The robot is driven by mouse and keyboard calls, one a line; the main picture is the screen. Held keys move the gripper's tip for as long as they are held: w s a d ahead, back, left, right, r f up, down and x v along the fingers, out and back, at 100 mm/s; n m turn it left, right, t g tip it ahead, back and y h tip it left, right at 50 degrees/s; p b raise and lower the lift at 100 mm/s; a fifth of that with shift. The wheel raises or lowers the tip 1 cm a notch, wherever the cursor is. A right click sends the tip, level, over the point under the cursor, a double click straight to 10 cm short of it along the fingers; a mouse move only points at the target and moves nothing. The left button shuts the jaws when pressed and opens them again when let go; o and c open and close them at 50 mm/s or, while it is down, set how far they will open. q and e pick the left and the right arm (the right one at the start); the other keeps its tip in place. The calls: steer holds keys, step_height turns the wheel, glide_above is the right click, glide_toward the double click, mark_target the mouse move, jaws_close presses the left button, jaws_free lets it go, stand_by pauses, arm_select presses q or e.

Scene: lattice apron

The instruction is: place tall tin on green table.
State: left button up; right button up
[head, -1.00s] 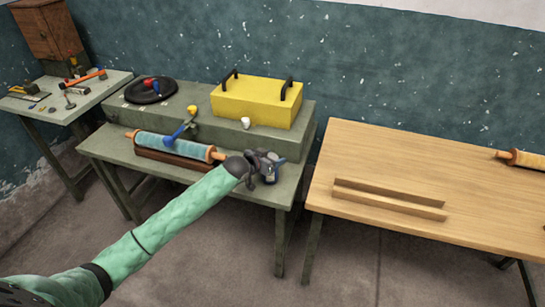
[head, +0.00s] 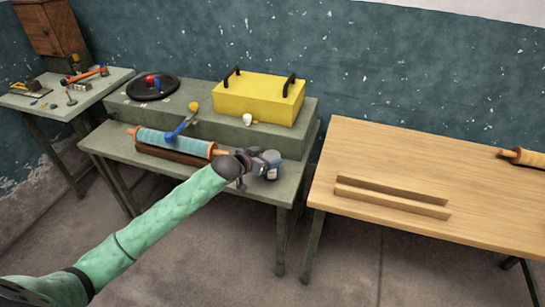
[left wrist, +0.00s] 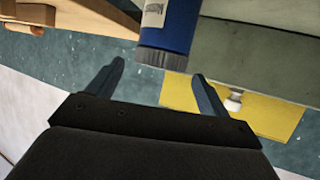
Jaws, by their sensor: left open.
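A blue tin (head: 272,158), which looks like the tall tin, stands upright near the right end of the green table (head: 108,147) in the head view. In the left wrist view its blue body (left wrist: 170,32), with part of a white label and a grey ridged end, shows just past the fingertips. My left gripper (head: 253,167) is open, just left of the tin. In the left wrist view its fingers (left wrist: 158,72) are spread wide with nothing held between them. My right gripper is not in view.
A blue rolling pin (head: 172,143) rests on a wooden stand left of my gripper. On the raised back ledge are a yellow box (head: 257,103), a white cup (head: 247,120) and a black plate (head: 140,94). A wooden table (head: 400,165) with a slatted holder stands right, beyond a gap.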

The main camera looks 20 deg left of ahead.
arm_select(q)
steer(key=b+v, duration=0.1)
steer(key=v, duration=0.6)
steer(key=s+d+f+n+g+y, duration=0.1)
steer(key=s+d+f+g, duration=0.15)
steer(key=s+f, duration=0.7)
steer(key=s+d+f+n+g+y, duration=0.1)
steer(key=s+d+f+g+y, duration=0.15)
steer(key=s+f, duration=0.75)
steer(key=s+d+f+g, duration=0.3)
steer(key=s+f, duration=0.4)
steer(key=s, duration=0.3)
steer(key=s+d+f+g+y, duration=0.1)
steer(key=s+d+f+g, duration=0.2)
steer(key=s+f, duration=0.5)
steer(key=s, duration=0.2)
steer(key=shift+s+f+n, duration=0.25)
steer(key=shift+s+n, duration=0.05)
steer(key=shift+n, duration=0.1)
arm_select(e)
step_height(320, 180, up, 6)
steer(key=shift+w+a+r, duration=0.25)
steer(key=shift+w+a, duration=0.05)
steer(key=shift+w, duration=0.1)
